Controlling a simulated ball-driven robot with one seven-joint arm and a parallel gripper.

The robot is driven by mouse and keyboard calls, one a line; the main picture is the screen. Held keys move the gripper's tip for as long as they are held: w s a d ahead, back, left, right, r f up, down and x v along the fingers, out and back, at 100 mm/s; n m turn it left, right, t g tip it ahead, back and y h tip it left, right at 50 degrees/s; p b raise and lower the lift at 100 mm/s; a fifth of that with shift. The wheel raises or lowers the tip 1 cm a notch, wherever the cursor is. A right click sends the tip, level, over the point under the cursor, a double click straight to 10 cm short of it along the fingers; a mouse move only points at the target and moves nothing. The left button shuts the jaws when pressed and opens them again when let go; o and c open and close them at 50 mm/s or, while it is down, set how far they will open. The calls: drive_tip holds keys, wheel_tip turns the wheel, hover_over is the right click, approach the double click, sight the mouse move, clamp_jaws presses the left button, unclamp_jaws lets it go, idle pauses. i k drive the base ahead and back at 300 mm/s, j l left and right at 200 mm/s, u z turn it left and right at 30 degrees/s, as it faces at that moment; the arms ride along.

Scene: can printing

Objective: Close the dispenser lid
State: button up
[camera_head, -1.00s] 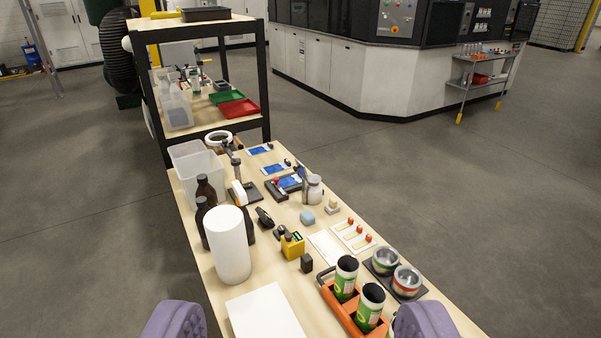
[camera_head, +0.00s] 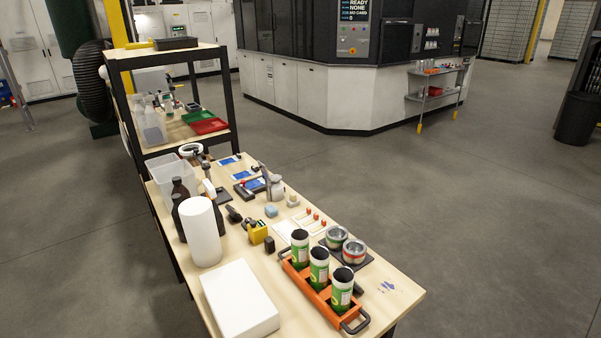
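I cannot tell for sure which thing is the dispenser, and no open lid can be made out. A small pale bottle (camera_head: 277,188) stands at the far part of the wooden table (camera_head: 398,306), beside a dark upright device. A white lidless-looking bin (camera_head: 176,172) stands at the table's far left. My gripper is out of the picture.
An orange carrier (camera_head: 312,292) holds three green cans (camera_head: 319,270). Two open tins (camera_head: 354,252) sit behind it. A white cylinder (camera_head: 203,236) and white box (camera_head: 240,300) are at left. A shelf (camera_head: 175,52) stands beyond.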

sight(264, 170)
drive_tip(key=i+j+z, duration=0.3)
drive_tip(key=z, duration=0.15)
drive_tip(key=i+j+z, duration=0.15)
drive_tip(key=j+z, duration=0.3)
drive_tip(key=i+j, duration=0.2)
drive_tip(key=j, duration=0.35)
drive_tip(key=i+j, duration=0.15)
drive_tip(key=j, duration=0.4)
drive_tip(key=i+j, duration=0.2)
drive_tip(key=j, duration=0.3)
drive_tip(key=i+j, duration=0.15)
drive_tip(key=j, duration=0.4)
drive_tip(key=i+j, duration=0.2)
drive_tip(key=j, duration=0.35)
drive_tip(key=i+j, duration=0.15)
drive_tip(key=j, duration=0.4)
drive_tip(key=i+j, duration=0.2)
drive_tip(key=j, duration=0.3)
drive_tip(key=i+j, duration=0.2)
drive_tip(key=j, duration=0.35)
